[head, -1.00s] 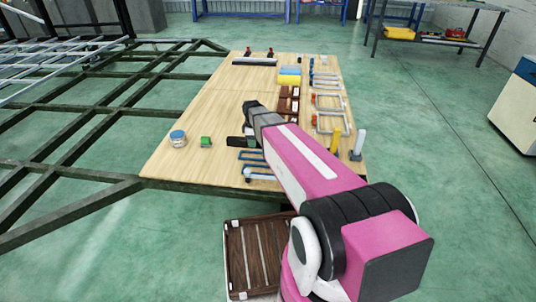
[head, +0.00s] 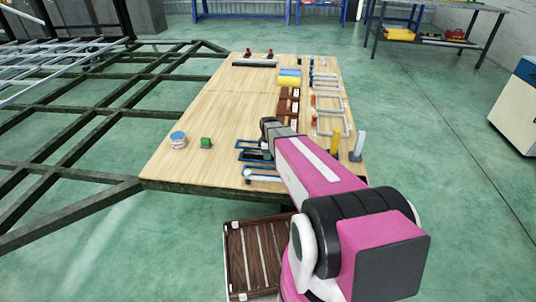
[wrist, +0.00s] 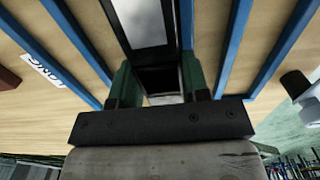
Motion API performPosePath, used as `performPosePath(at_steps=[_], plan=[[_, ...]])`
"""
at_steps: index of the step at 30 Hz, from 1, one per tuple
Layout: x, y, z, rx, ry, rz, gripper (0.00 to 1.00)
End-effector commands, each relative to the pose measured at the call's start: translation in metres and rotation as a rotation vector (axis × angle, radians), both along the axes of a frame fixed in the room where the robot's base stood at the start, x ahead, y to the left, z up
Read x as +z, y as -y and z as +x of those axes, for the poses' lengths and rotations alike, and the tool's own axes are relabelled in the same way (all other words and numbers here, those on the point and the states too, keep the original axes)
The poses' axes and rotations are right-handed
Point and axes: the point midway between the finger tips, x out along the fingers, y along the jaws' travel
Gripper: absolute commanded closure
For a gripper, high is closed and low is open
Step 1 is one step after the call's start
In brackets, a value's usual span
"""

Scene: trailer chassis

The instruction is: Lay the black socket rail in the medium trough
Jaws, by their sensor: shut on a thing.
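My gripper (head: 262,146) is over the blue-edged troughs on the wooden board. In the wrist view its two green fingers (wrist: 160,85) are shut on a black rail (wrist: 118,22) with a pale, shiny face. The rail runs forward from the fingers between blue trough edges; I cannot tell whether it touches the bottom. In the head view the rail (head: 252,155) shows as a dark strip beside the gripper. One blue trough (head: 263,179) lies at the near edge. In the wrist view a blue edge (wrist: 72,40) runs left of the rail, with a white label beside it.
The wooden board (head: 205,110) is clear left of centre, except for a lidded jar (head: 178,139) and a green block (head: 206,143). Brown holders (head: 288,106), grey handles (head: 329,103) and a yellow upright piece (head: 334,141) stand at right. A brown crate (head: 227,262) is below.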

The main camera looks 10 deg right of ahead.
Motion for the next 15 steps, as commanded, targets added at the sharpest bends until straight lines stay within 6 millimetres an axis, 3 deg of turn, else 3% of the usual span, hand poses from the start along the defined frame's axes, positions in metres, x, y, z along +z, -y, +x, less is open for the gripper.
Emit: performPosePath(at_steps=[9,10,12,15], plan=[[-0.002,-0.0002,0.0001,0.0,0.0,0.0,0.96],[-0.002,-0.0001,0.0,0.0,0.0,0.0,0.51],[-0.0018,-0.0001,0.0,0.0,0.001,0.0,0.32],[-0.0018,-0.0001,-0.0001,0.0,0.001,0.0,0.32]])
